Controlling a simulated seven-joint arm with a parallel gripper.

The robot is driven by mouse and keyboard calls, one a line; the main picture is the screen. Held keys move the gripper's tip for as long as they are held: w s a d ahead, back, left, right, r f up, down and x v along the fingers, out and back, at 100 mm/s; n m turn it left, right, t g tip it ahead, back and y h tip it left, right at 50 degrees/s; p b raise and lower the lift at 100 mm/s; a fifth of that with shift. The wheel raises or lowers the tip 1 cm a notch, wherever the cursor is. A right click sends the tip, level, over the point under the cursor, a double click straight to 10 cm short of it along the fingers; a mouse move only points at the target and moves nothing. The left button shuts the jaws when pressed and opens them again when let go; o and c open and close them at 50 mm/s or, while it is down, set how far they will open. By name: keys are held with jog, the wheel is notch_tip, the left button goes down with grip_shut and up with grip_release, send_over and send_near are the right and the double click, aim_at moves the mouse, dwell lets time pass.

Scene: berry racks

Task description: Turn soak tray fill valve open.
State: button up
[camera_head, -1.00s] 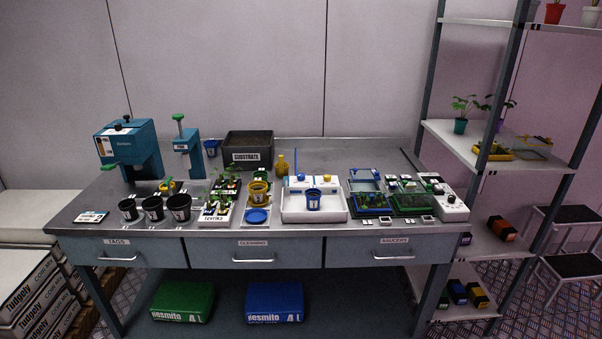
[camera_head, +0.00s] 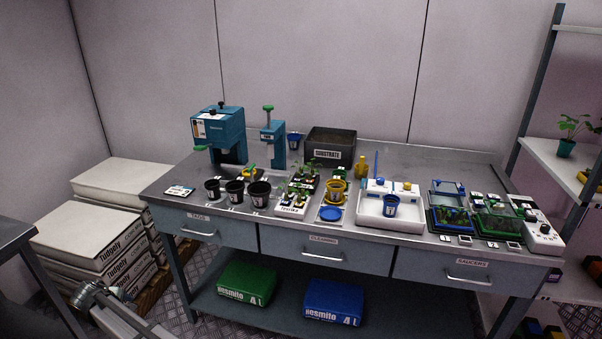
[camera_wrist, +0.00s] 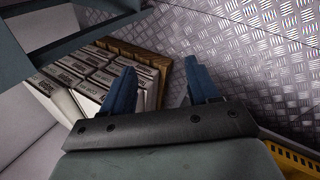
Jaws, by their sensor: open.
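The white soak tray (camera_head: 403,223) stands on the metal bench, right of centre, in the head view. A blue pot (camera_head: 390,206) sits in its front part.
The bench (camera_head: 160,192) also holds a teal press (camera_head: 219,127), black pots (camera_head: 235,193), a substrate bin (camera_head: 331,147), a yellow bottle (camera_head: 360,168) and a control box (camera_head: 543,239). Stacked white bags (camera_head: 85,244) stand left. A shelf rack (camera_head: 545,150) stands right.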

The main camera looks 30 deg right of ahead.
jog(key=w+a+r+t, duration=0.1)
jog(key=w+a+r, duration=0.25)
jog(key=r, duration=0.25)
jog(key=w+d+r+m+g+h, duration=0.1)
jog(key=w+d+r+m, duration=0.25)
jog(key=d+r, duration=0.75)
jog(key=w+d+r+m+g+h, duration=0.15)
jog(key=d+r+m, duration=0.3)
jog(key=d, duration=1.35)
jog(key=w+d+r+m+g+h, duration=0.1)
jog(key=w+d+r+m, duration=0.25)
jog(key=d+r, duration=0.8)
notch_tip(320, 180, up, 8)
jog(key=f+m+g+y, duration=0.15)
jog(key=m+y, duration=0.45)
jog(key=m, duration=1.5)
send_over(381, 179)
jog(key=r, duration=0.1)
jog(key=shift+g, duration=0.3)
notch_tip(381, 179, down, 14)
jog(key=shift+w+r, duration=0.15)
